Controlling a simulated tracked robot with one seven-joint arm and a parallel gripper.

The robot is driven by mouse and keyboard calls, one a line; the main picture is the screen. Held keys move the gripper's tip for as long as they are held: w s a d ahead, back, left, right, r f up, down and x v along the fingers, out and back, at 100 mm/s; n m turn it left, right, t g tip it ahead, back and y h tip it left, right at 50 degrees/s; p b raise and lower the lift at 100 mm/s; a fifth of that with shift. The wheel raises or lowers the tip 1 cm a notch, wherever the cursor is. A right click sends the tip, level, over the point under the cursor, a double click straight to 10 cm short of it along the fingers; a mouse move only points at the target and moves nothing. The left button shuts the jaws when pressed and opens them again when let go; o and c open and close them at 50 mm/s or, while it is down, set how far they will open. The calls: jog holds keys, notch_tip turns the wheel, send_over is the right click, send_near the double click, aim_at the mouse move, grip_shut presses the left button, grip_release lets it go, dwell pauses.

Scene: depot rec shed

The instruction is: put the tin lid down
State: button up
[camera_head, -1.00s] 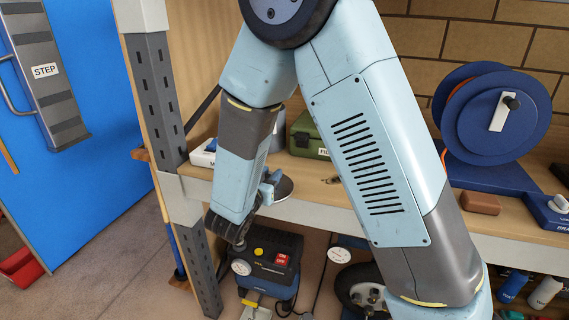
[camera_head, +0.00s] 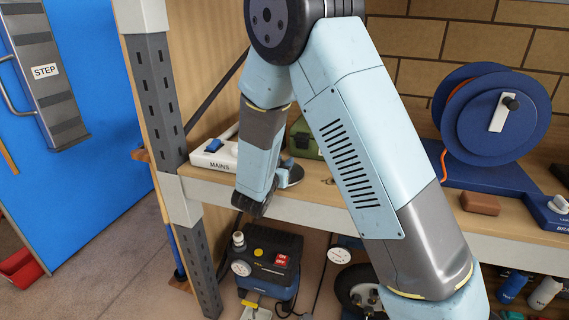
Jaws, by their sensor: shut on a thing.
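The tin lid (camera_head: 295,175) shows as a small dark grey disc, partly hidden, just right of my wrist and above the front part of the wooden shelf (camera_head: 333,203). My gripper (camera_head: 284,168) is at its left edge, shut on the lid. My forearm hides most of the gripper, and the fingertips are hard to make out. I cannot tell whether the lid touches the shelf.
A white mains box (camera_head: 214,160) with a blue switch stands left of my gripper. A green box (camera_head: 304,141) stands behind. A blue cable reel (camera_head: 492,115) and a brown block (camera_head: 480,204) are to the right. A compressor (camera_head: 266,264) stands below.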

jog(key=o, duration=1.1)
jog(key=shift+c, duration=0.2)
